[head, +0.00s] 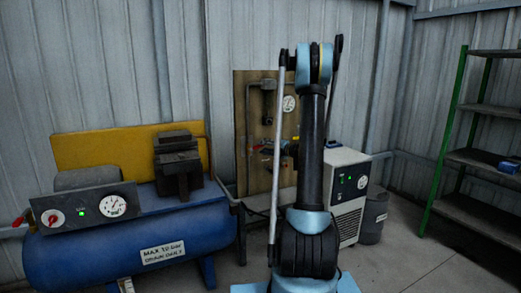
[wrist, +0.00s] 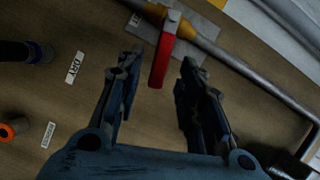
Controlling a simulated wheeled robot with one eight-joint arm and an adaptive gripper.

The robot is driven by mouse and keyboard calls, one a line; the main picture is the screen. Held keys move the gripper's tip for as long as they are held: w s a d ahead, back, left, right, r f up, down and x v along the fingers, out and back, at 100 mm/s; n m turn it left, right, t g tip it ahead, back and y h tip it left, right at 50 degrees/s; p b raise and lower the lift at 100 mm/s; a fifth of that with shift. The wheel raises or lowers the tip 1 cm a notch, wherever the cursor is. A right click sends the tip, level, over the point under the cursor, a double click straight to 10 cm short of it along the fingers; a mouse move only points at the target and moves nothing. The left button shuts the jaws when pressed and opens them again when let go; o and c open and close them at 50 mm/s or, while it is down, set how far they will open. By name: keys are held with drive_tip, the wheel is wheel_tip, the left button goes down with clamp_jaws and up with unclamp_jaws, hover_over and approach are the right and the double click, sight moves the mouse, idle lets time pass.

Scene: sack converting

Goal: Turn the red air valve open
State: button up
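The red air valve handle (wrist: 161,58) shows in the wrist view as a flat red lever. It hangs from a silver pivot on a grey metal pipe (wrist: 232,62) and points down the picture. My gripper (wrist: 160,75) is open, with one finger on each side of the lever. I see gaps between the lever and both fingers; I cannot tell the depth between them.
The wooden panel (head: 243,150) carries pipes and a gauge (head: 289,103). A blue compressor tank (head: 80,258) stands left, a white dryer unit (head: 348,211) right. On the panel, a DRY label (wrist: 75,67) and a blue-ringed fitting (wrist: 38,53) lie left of my fingers.

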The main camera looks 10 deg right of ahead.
drive_tip(key=v, duration=0.7)
drive_tip(key=shift+s+d, duration=0.25)
drive_tip(key=shift+s, duration=0.05)
